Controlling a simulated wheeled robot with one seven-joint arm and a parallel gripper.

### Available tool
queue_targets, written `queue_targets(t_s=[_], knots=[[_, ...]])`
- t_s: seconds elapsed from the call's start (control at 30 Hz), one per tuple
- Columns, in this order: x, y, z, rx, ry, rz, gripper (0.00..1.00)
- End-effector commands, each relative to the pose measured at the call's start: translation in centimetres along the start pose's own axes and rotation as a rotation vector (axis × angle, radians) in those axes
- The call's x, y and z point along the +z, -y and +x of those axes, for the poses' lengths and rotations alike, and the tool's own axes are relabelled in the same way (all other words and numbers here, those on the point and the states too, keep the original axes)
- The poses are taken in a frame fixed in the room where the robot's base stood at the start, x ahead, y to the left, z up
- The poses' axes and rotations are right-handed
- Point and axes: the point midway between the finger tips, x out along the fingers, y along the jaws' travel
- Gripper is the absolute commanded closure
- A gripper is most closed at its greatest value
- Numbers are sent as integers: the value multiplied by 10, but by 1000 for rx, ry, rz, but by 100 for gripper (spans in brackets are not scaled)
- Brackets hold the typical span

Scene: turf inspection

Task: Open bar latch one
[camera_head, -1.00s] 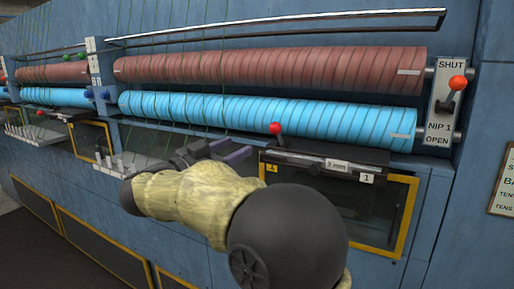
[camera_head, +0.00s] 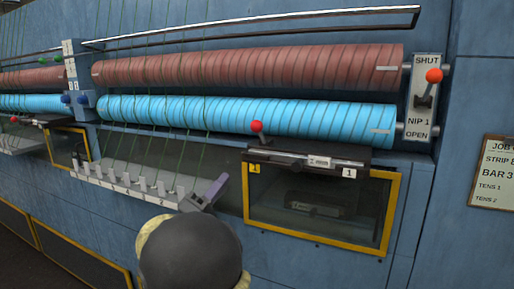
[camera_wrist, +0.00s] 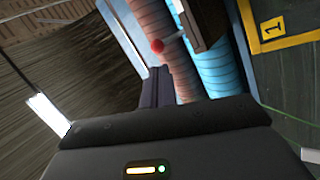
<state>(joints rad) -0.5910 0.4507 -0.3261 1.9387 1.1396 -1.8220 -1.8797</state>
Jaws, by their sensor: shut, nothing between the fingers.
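Bar latch one appears to be the short lever with a red knob (camera_head: 257,126) at the left end of a black bar (camera_head: 315,158) marked 1. The knob stands up in front of the blue roller. In the wrist view the red knob (camera_wrist: 157,46) shows just beyond the fingers, with the dark bar end (camera_wrist: 205,22) to its right. My gripper (camera_head: 214,190) is below and left of the knob, apart from it, over the right end of a row of pale blocks. In the wrist view my gripper's fingers (camera_wrist: 157,85) are together and empty.
A yellow-framed window (camera_head: 250,215) sits under the bar. Red (camera_head: 240,67) and blue (camera_head: 230,115) rollers run above. A NIP 1 lever with an orange-red knob (camera_head: 434,76) stands right, near SHUT. Thin green strands descend to the row of pale blocks (camera_head: 130,182).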

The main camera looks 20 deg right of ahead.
Motion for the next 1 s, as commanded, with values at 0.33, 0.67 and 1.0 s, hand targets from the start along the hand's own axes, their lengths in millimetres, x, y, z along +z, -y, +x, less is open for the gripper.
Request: queue_targets(t_s=[0.33, 0.67, 1.0], knots=[[6, 7, -12, 104, -81, -277, 100], [4, 5, -3, 103, -78, -274, 100], [-1, -2, 50, 103, -77, -273, 100]])
